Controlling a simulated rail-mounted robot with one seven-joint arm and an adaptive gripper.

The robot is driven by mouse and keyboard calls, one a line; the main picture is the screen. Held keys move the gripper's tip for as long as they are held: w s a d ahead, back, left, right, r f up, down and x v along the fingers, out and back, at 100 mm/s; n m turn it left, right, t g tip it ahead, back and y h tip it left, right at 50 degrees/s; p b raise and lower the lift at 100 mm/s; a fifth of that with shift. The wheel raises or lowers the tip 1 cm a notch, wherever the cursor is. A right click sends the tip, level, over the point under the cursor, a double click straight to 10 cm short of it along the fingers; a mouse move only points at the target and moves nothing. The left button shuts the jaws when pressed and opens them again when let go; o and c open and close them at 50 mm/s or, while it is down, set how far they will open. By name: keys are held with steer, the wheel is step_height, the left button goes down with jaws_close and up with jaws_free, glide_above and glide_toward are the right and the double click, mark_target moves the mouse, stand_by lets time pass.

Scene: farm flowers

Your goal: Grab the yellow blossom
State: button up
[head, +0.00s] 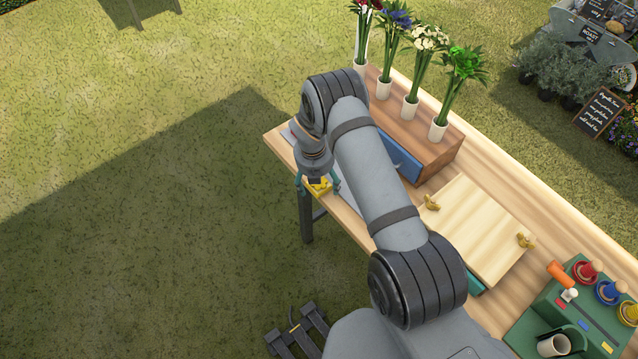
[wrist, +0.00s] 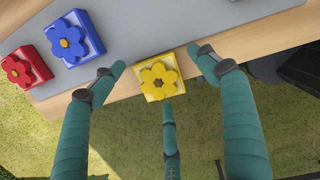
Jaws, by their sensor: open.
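The yellow blossom (wrist: 159,82) is a flower shape on a square yellow block. In the wrist view it sits at the edge of the grey board, by the table's edge. In the head view it shows as a small yellow patch (head: 319,187) under my wrist. My gripper (wrist: 160,72) is open, with teal fingers on the left and right of the yellow block and a third finger below it. I see gaps between the side fingers and the block. In the head view my gripper (head: 316,184) is at the table's near left end.
A blue flower block (wrist: 74,38) and a red flower block (wrist: 25,68) lie left of the yellow one on the grey board (wrist: 140,40). Several vases with flowers (head: 410,106) stand on a wooden box (head: 440,155). Grass lies beyond the table's edge.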

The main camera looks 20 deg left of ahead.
steer(key=shift+c, duration=0.3)
steer(key=c, duration=1.1)
steer(key=shift+c, duration=0.5)
